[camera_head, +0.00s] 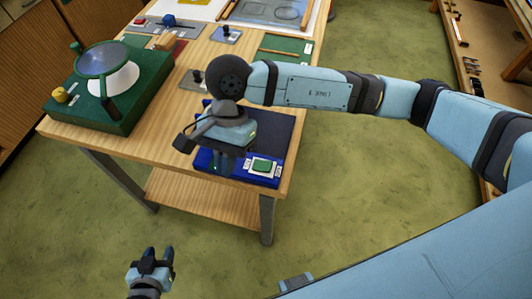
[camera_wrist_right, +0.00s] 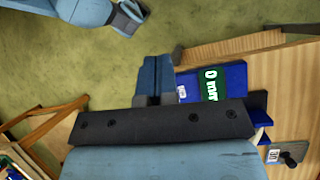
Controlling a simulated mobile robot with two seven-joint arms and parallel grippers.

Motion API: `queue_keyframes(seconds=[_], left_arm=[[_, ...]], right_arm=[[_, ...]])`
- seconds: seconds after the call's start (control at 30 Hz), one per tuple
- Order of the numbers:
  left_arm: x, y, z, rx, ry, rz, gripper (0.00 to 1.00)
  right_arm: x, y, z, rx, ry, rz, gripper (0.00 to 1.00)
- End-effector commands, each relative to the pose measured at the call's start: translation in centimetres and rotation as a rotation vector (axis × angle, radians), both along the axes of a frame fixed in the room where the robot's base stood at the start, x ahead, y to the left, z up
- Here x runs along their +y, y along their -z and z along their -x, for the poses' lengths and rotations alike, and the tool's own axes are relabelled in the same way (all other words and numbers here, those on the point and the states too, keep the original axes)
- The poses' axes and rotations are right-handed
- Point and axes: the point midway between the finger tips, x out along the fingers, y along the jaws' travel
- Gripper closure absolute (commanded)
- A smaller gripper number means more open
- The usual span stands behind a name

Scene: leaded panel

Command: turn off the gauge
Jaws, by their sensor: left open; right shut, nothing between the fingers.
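The gauge (camera_head: 235,175) is a blue unit at the front right corner of the wooden table, with a green display (camera_head: 263,165) in a white frame. In the right wrist view the gauge's green display (camera_wrist_right: 210,84) reads "0 mm", partly cut off by my gripper body. My right gripper (camera_head: 226,160) is shut and empty, pointing down over the gauge left of the display; I cannot tell if it touches. Its fingers (camera_wrist_right: 153,78) appear beside the blue housing in the wrist view. My left gripper (camera_head: 157,254) is open and empty, low in front of the table.
A green box with a round lamp-like dish (camera_head: 108,70) stands on the table's left. Small grey plates with black knobs (camera_head: 197,78) and a green mat (camera_head: 287,49) lie behind the gauge. My right arm spans the right side. The floor (camera_head: 350,170) right of the table is clear.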

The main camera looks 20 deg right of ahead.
Motion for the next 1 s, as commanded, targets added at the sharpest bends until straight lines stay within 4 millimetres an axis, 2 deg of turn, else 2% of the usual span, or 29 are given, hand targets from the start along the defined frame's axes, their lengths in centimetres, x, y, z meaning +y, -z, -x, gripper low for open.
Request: queue_keyframes(seconds=[0.03, 0.1, 0.3, 0.43, 0.77, 0.87, 1.0], left_arm=[[0.0, 0.2, 0.0, 0.0, 0.0, 0.0, 0.57], [0.0, 0.3, 0.0, 0.0, 0.001, 0.001, 0.57], [0.0, 0.4, 0.0, 0.0, 0.001, 0.0, 0.57], [0.0, 0.4, -0.1, 0.0, 0.001, 0.0, 0.57], [0.0, 0.4, 0.0, 0.0, 0.001, 0.0, 0.57], [0.0, 0.2, 0.0, 0.0, 0.001, 0.0, 0.57], [0.0, -0.4, -0.1, 0.0, 0.001, 0.0, 0.57]], right_arm=[[-1.4, 0.1, -1.4, -0.082, -0.043, 0.077, 1.0], [-3.3, 0.0, -3.0, -0.17, -0.094, 0.175, 1.0], [-6.5, -0.8, -5.7, -0.308, -0.173, 0.353, 1.0], [-7.2, -1.0, -6.3, -0.333, -0.187, 0.389, 1.0], [-7.2, -1.0, -6.2, -0.332, -0.186, 0.388, 1.0], [-7.3, -0.4, -6.1, -0.329, -0.186, 0.388, 1.0], [-7.7, 1.6, -5.8, -0.327, -0.185, 0.39, 1.0]])
